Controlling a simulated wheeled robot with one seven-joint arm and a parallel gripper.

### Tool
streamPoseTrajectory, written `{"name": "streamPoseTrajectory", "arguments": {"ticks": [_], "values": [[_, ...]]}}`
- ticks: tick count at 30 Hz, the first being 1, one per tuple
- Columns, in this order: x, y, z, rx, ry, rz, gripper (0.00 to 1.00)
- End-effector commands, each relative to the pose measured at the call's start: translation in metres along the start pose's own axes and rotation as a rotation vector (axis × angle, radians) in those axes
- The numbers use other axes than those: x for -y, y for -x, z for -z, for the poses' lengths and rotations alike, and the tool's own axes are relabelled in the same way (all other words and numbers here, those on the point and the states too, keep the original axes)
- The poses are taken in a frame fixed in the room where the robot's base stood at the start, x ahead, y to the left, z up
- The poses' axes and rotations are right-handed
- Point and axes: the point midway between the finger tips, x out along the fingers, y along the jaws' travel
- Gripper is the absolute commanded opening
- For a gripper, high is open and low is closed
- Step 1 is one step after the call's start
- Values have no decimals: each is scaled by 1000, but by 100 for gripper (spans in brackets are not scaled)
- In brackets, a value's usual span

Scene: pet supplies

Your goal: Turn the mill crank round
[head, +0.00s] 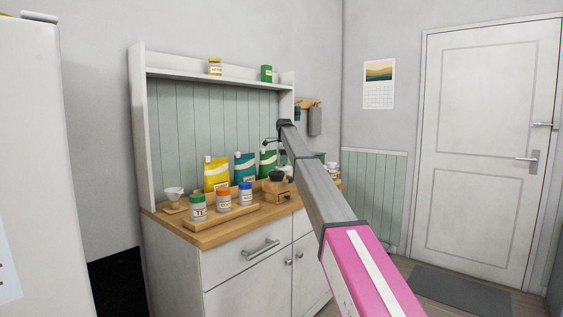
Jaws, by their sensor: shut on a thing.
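The mill (277,190) is a small wooden box with a dark bowl-shaped top. It stands on the right part of the wooden counter in the head view. My grey arm reaches across the picture in front of its right side. My gripper (284,160) is small and dark at the far end of the arm, just above the mill's top. It is shut on the mill crank. The crank and the fingertips are mostly hidden behind my arm and too small to make out clearly.
A wooden tray (212,221) holds jars with green, orange and blue lids, left of the mill. Yellow, teal and green pouches (216,174) stand behind. A white dripper (174,196) stands at the left end. A shelf (190,74) runs above the counter. A white cup (333,169) is at right.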

Motion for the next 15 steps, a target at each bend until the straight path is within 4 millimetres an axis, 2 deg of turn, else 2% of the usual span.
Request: {"name": "streamPoseTrajectory", "arguments": {"ticks": [6,15], "values": [[-6,0,6,0,-124,1,0],[-9,1,10,0,-206,1,0]]}}
